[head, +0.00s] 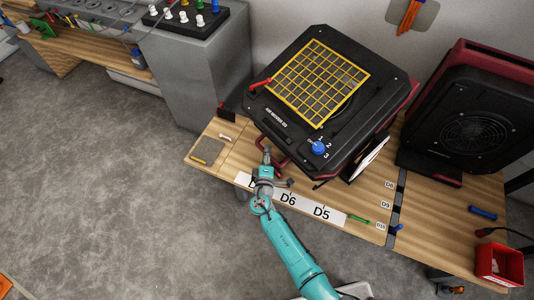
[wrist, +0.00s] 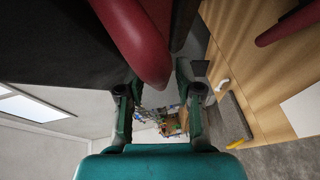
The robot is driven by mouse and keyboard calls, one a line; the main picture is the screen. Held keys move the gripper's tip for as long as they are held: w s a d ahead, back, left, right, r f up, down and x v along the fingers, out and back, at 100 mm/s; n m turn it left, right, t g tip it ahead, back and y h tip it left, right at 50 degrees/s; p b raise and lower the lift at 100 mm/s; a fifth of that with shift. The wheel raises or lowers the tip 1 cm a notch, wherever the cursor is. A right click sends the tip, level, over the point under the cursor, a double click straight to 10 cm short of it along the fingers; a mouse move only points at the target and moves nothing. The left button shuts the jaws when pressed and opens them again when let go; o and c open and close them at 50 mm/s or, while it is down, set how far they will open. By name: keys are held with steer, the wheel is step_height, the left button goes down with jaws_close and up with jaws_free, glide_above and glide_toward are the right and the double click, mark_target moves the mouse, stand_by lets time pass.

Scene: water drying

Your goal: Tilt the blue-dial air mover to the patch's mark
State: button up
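The blue-dial air mover (head: 330,80) is a black, boxy unit with a yellow grille facing up and red edges. It sits tilted on the wooden bench. Its blue dial (head: 318,148) has the numbers 1, 2 and 3 beside it. A red bar (head: 272,155) shows below its near left edge. My gripper (head: 267,157) is at this bar. In the wrist view, my gripper's fingers stand apart, with the rounded end of a red bar (wrist: 150,60) at or between their tips. Contact cannot be told. I cannot make out the patch's mark.
A second black and red air mover (head: 475,125) stands at the right. A label strip (head: 300,205) reading D6 and D5 runs along the bench front. A grey pad (head: 208,150), a green marker (head: 358,219) and a red bin (head: 499,264) lie around. The floor at left is clear.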

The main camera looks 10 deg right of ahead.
steer(key=shift+s, duration=0.1)
steer(key=v, duration=1.1)
steer(key=shift+s+a, duration=0.15)
steer(key=shift+s, duration=0.25)
